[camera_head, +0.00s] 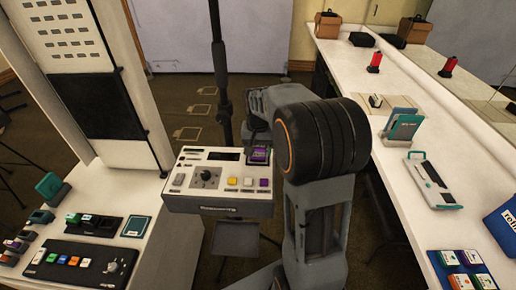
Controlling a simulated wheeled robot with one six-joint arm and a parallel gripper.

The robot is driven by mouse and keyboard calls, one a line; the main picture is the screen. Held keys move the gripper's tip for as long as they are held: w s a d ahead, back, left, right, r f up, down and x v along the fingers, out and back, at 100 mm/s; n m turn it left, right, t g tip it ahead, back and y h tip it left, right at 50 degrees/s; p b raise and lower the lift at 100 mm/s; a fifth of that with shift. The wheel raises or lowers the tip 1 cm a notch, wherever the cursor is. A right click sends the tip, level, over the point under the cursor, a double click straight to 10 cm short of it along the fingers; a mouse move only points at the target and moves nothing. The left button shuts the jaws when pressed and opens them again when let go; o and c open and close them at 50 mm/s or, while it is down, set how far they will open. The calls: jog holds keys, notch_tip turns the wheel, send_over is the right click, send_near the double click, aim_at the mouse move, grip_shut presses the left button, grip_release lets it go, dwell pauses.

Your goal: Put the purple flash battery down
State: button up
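A small dark block with a purple face (259,155) is at the back right corner of the white control box (222,158), close to my arm; I cannot tell whether it is the flash battery, or whether it rests there or is held. Another small purple-topped piece (14,244) is among dark blocks on the left counter.
The control box, with a knob and coloured buttons, stands by a black pole (219,70). The left counter (165,235) holds a black button panel (80,263). The right counter (345,55) holds red spools, a teal-edged case (433,181) and a card holder, with bare patches between.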

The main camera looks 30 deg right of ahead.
jog(key=o, duration=0.3)
jog(key=shift+r, duration=0.1)
notch_tip(320, 180, up, 11)
jog(key=shift+r, duration=0.1)
jog(key=s+a+f+n+t, duration=0.2)
jog(key=s+a+f+n, duration=0.1)
jog(key=s, duration=0.5)
jog(key=s+a+f+n+t, duration=0.2)
jog(key=s+a+f, duration=0.1)
jog(key=s+a, duration=0.3)
jog(key=shift+s+a+f+n, duration=0.25)
jog(key=shift+s+n, duration=0.15)
jog(key=shift+s, duration=0.6)
